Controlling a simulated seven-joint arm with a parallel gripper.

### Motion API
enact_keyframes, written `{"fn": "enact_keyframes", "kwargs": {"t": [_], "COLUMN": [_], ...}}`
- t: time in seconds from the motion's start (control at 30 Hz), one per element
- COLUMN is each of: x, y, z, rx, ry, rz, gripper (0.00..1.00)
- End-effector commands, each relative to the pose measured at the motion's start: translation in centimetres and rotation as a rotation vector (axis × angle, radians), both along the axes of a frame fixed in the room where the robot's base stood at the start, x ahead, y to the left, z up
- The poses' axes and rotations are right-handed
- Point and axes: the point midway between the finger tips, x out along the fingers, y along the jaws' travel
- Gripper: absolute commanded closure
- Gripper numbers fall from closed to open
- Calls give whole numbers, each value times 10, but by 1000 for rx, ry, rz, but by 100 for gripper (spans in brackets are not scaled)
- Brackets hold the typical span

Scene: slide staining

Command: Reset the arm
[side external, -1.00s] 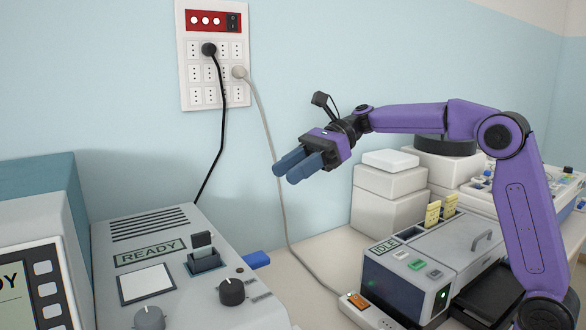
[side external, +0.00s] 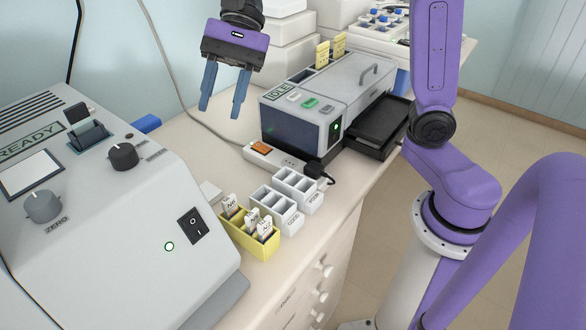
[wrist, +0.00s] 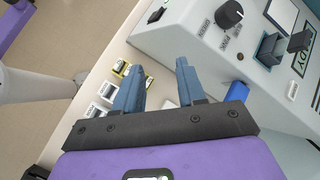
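My gripper (side external: 220,114) hangs in the air with its two blue fingers pointing down. The fingers are apart with nothing between them. In the side view it appears between the grey READY instrument (side external: 110,190) and the IDLE machine (side external: 300,115). In the wrist view, my gripper (wrist: 160,67) also shows its fingers spread and empty, with the bench top beyond them. My purple arm rises from its base at the right of the side view and is partly cut off by the top edge.
A yellow rack (side external: 236,233) holding labelled slides stands at the bench front, beside two white racks, one marked GOOD (side external: 280,208). A power strip (side external: 272,159) with a cable lies behind them. White boxes (side external: 285,45) are stacked behind my gripper. A dark tray (side external: 385,125) extends from the IDLE machine.

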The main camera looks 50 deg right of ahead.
Motion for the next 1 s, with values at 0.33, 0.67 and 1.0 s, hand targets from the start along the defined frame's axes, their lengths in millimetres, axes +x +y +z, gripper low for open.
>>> {"fn": "enact_keyframes", "kwargs": {"t": [0.33, 0.67, 1.0], "x": [-122, -190, -203], "y": [-54, -126, -149], "z": [-70, -118, -132], "rx": [-208, -279, -278], "ry": [-415, -746, -846], "rz": [739, 1499, 1771], "gripper": [60, 60, 60]}}
